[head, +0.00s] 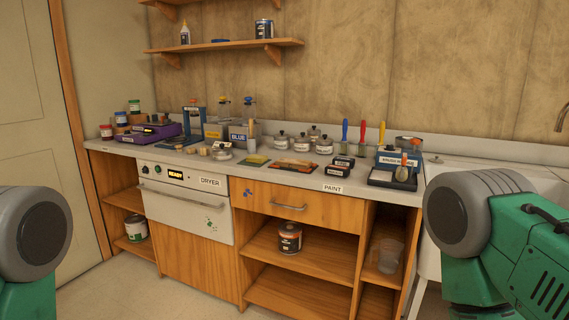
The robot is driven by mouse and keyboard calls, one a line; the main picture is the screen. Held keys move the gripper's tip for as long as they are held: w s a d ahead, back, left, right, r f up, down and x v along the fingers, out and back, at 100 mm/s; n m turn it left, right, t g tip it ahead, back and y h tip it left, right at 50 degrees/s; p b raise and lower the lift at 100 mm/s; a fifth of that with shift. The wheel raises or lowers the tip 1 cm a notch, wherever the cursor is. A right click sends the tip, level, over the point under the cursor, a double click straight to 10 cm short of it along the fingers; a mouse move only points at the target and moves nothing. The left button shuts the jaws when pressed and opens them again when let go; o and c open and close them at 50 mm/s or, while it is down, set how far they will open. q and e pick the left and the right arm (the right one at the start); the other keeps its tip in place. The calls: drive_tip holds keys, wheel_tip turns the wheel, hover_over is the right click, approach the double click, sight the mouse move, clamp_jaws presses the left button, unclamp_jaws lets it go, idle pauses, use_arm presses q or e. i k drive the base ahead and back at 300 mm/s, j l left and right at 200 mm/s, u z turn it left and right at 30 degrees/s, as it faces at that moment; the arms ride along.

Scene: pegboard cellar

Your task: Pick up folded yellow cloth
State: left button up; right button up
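A small flat yellow piece (257,158), which looks like the folded yellow cloth, lies on the grey counter (222,170) near its front edge, about the middle of its length. A darker greenish flat patch shows at its front edge; I cannot tell if it is part of the cloth. Only green and grey parts of my two arms show, at the lower left and lower right. Neither gripper is in view, and nothing of mine is near the cloth.
Right of the cloth lies a dark tray with orange items (292,165); left stands a lidded glass dish (221,151). Several small jars (298,142) stand behind. The dryer (185,203) and drawer (289,205) are below. Some floor is bare at the lower left.

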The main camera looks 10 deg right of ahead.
sight(254, 158)
drive_tip(key=i+j, duration=0.2)
drive_tip(key=i, duration=0.2)
drive_tip(key=i+j, duration=0.25)
drive_tip(key=i, duration=0.2)
drive_tip(key=i+j, duration=0.2)
drive_tip(key=i, duration=0.2)
drive_tip(key=i+j, duration=0.25)
drive_tip(key=i, duration=0.2)
